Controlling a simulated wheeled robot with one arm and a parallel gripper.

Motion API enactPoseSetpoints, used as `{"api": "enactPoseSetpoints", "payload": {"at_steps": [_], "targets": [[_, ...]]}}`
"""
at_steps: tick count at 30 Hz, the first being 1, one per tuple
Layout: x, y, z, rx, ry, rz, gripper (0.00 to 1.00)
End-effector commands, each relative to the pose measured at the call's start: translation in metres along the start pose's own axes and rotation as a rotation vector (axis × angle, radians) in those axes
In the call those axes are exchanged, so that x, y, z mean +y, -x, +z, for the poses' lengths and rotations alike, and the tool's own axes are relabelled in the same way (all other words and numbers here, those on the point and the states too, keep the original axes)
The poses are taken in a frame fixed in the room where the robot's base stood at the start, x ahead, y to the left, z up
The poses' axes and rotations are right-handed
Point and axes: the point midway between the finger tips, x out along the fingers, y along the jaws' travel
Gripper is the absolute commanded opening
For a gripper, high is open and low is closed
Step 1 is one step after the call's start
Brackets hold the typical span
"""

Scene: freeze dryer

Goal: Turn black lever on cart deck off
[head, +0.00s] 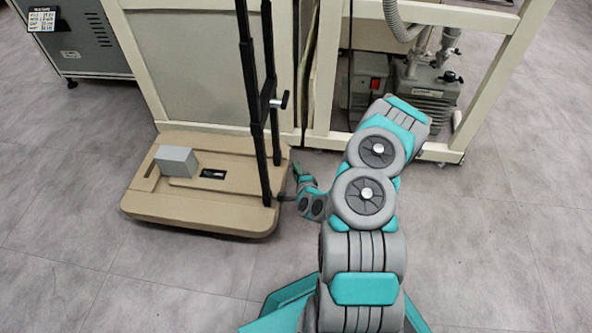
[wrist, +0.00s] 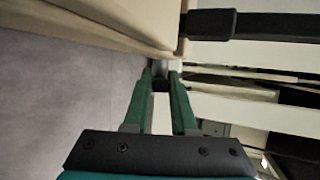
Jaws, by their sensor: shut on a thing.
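The tan cart deck (head: 200,212) lies low on the floor at the left in the head view; its edge also shows in the wrist view (wrist: 120,22). A small black lever (head: 284,198) sticks out from the deck's right side, near the foot of a black post. My gripper (head: 300,178) is at this side of the deck. In the wrist view my gripper (wrist: 161,76) has its green fingers shut on the small dark lever end (wrist: 161,85), close against the deck edge. The fingers hide part of the lever, so its exact angle is unclear.
Black upright posts (head: 252,95) with a side handle (head: 284,100) rise from the deck close to my gripper. A grey box (head: 176,160) sits on the deck. A cream frame (head: 400,150) with a pump (head: 425,92) stands behind. The floor at right is clear.

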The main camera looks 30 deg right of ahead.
Motion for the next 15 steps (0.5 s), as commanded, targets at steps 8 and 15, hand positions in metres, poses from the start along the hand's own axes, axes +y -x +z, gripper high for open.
{"api": "enactPoseSetpoints", "payload": {"at_steps": [8,15], "targets": [[-0.0023,-0.0015,-0.004,0.008,0.004,-0.009,0.0],[-0.0022,-0.0014,-0.0035,0.007,0.003,-0.009,0.29]]}}
